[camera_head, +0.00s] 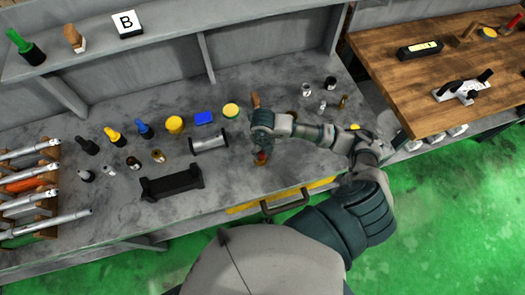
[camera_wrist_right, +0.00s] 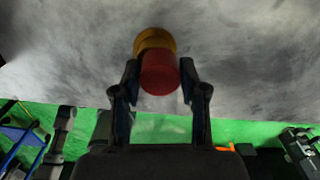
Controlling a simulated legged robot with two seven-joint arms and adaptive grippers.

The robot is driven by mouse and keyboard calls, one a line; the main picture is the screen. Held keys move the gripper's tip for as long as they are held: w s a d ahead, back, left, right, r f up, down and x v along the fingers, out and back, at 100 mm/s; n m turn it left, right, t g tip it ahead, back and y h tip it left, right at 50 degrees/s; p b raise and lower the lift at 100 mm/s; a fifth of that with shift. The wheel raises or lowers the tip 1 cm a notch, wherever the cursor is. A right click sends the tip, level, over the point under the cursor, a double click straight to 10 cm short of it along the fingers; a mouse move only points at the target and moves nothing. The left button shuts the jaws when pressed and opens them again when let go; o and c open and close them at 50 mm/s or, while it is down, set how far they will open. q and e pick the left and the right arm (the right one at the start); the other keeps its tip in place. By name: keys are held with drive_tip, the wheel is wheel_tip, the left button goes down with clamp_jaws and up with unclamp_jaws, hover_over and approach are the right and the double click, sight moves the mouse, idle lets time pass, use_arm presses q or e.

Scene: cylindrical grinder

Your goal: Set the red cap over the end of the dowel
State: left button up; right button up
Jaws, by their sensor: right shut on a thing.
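The red cap (camera_head: 262,155) is under my right gripper (camera_head: 262,142) near the front edge of the grey bench. In the right wrist view the red cap (camera_wrist_right: 160,74) sits between the two fingers of my right gripper (camera_wrist_right: 158,85), which is shut on it. A yellow-orange round piece (camera_wrist_right: 154,40) shows just beyond the cap and is partly covered by it. It may be the dowel's end or its holder; I cannot tell, nor whether the cap touches it. My left gripper is not in view.
A black cradle (camera_head: 172,186) and a grey-and-black roller (camera_head: 209,143) lie left of my gripper. A wooden table (camera_head: 440,60) is at right.

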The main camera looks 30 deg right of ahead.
drive_tip(key=shift+a, duration=0.35)
drive_tip(key=o, duration=0.7)
drive_tip(key=shift+a, duration=0.2)
drive_tip(key=o, duration=0.3)
drive_tip(key=shift+r, duration=0.1)
drive_tip(key=shift+d, duration=0.2)
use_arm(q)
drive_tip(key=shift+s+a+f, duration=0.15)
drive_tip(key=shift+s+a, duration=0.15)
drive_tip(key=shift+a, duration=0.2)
use_arm(e)
wheel_tip(320, 180, up, 12)
drive_tip(key=shift+a+f, duration=0.1)
drive_tip(key=shift+a, duration=0.05)
